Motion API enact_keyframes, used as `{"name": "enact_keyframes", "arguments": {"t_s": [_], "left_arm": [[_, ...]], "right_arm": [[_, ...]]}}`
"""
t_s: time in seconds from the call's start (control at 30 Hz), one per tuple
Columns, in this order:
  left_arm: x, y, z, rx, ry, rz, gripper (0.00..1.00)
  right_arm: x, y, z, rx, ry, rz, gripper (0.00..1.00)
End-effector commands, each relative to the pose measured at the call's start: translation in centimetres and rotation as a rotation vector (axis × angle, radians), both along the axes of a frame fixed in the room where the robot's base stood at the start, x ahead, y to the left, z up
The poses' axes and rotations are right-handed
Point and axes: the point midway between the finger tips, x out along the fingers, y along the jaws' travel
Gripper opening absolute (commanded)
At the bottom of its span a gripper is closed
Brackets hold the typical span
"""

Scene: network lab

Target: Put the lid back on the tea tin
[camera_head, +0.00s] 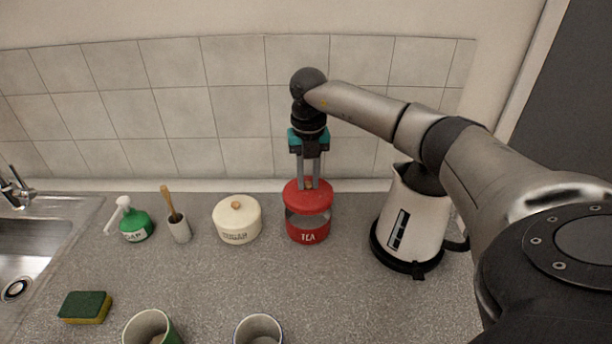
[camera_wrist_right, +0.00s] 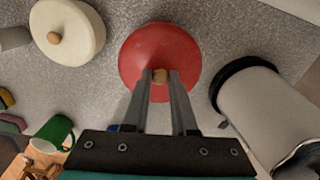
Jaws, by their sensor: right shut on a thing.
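The red tea tin (camera_head: 307,232) with white TEA lettering stands upright on the counter in the head view. Its red lid (camera_head: 306,196) hangs roughly level just above it, and part of the tin's opening shows grey below the lid. My right gripper (camera_head: 309,180) points down and is shut on the lid's wooden knob. In the right wrist view the lid (camera_wrist_right: 160,50) fills the upper middle, with the knob (camera_wrist_right: 160,75) between the fingertips. The lid hides the tin there. My left gripper is not in view.
A cream lidded canister (camera_head: 237,222) stands left of the tin. A white kettle (camera_head: 414,220) on a black base stands right. A brush pot (camera_head: 179,229), green soap bottle (camera_head: 136,227), sponge (camera_head: 85,307) and two cups (camera_head: 150,328) (camera_head: 258,329) sit further around. The tiled wall is behind.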

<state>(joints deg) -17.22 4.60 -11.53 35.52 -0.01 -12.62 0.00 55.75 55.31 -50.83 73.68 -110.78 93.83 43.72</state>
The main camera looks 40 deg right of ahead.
Motion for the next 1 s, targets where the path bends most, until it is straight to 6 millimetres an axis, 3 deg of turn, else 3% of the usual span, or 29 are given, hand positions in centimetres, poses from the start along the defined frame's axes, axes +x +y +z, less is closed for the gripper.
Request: {"name": "enact_keyframes", "arguments": {"t_s": [0.4, 0.63, 1.0], "left_arm": [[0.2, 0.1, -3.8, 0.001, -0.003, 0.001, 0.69], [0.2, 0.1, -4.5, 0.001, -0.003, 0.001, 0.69], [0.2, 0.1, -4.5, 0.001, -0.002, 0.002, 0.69]], "right_arm": [[0.0, 0.1, -4.1, 0.001, 0.001, 0.0, 0.0], [0.0, 0.1, -5.6, 0.0, 0.0, 0.0, 0.0], [0.0, 0.1, -5.8, 0.0, 0.0, 0.0, 0.0]]}}
